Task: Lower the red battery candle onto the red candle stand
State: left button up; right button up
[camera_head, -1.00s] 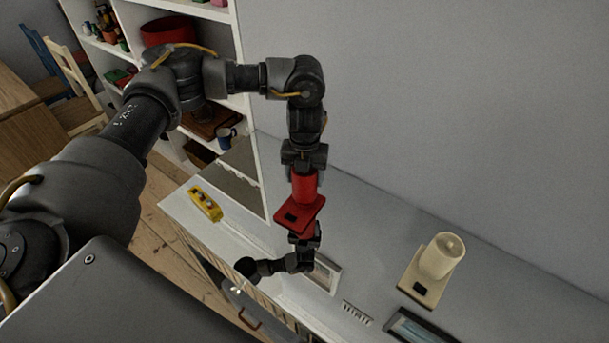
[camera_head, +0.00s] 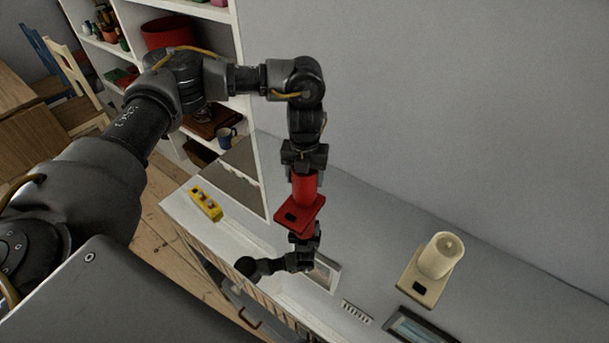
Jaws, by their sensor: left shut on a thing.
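My left gripper (camera_head: 304,166) points down and is shut on the red candle (camera_head: 304,186), a plain red cylinder. The candle is upright, with its lower end at the red candle stand (camera_head: 311,209). The stand is a flat red square plate with a black patch on its near part. From this angle I cannot tell whether candle and stand touch or a small gap is left. The gripper hides the candle's top. My right gripper cannot be made out.
A dark jointed thing (camera_head: 290,262) shows directly below the stand; I cannot tell what it is. A cream candle (camera_head: 437,256) on a cream base (camera_head: 413,277) stands on the white surface to the right. A yellow object (camera_head: 205,203) lies left. White shelves rise behind.

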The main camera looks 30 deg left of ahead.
pick_arm(q)
jog(key=shift+f+b, duration=0.8)
jog(key=shift+f, duration=0.6)
jog(key=o, duration=1.2)
jog(key=shift+c, duration=0.2)
notch_tip(320, 180, up, 11)
jog(key=shift+f, duration=0.1)
